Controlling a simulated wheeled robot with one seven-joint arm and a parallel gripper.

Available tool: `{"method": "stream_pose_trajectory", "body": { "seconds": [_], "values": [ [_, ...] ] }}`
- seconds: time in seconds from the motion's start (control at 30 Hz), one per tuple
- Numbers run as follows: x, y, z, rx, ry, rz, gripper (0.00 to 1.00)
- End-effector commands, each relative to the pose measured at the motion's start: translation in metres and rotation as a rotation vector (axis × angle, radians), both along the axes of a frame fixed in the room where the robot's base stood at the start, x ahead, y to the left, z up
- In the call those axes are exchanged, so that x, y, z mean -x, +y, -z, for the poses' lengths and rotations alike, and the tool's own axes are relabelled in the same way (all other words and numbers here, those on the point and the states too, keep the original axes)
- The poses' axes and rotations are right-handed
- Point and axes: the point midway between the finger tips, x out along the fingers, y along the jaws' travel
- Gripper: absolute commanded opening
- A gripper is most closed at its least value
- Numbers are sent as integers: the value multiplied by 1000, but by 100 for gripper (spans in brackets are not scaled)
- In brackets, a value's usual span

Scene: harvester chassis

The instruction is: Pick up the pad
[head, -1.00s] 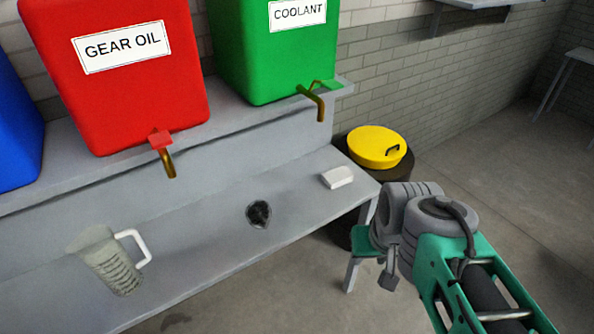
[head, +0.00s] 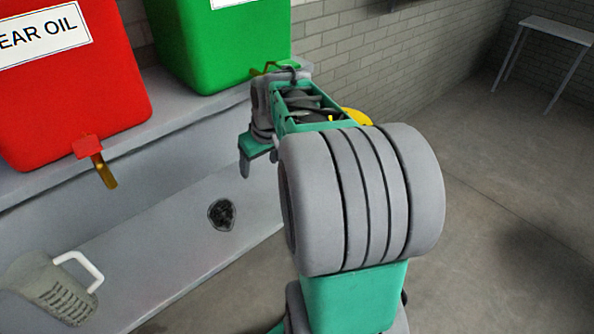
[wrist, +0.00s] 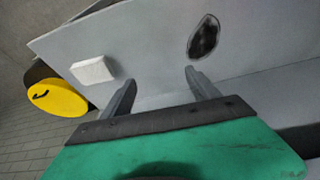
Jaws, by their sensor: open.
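The pad is a small white block (wrist: 93,70) lying on the grey bench near its end, seen in the wrist view. In the head view my arm hides it. My gripper (wrist: 160,88) is open and empty in the wrist view, above the bench, with the pad to the left of its left finger and apart from it. In the head view, part of my gripper (head: 248,160) shows over the bench, to the right of the drain hole.
The grey bench (head: 160,245) has a dark drain hole (head: 222,214) and a clear measuring jug (head: 50,290). Red (head: 70,85) and green (head: 220,45) tanks with taps stand on the ledge behind. A yellow-lidded drum (wrist: 58,98) stands beyond the bench end.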

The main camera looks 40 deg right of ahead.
Motion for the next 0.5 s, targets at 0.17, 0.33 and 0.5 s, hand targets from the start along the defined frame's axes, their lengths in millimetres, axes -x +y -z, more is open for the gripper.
{"method": "stream_pose_trajectory", "body": {
  "seconds": [0.17, 0.33, 0.5],
  "values": [
    [-18, -136, 52, -1, -35, 27, 85],
    [-15, -185, 72, 5, -56, 28, 99],
    [-23, -186, 91, 6, -57, 27, 100]
  ]
}}
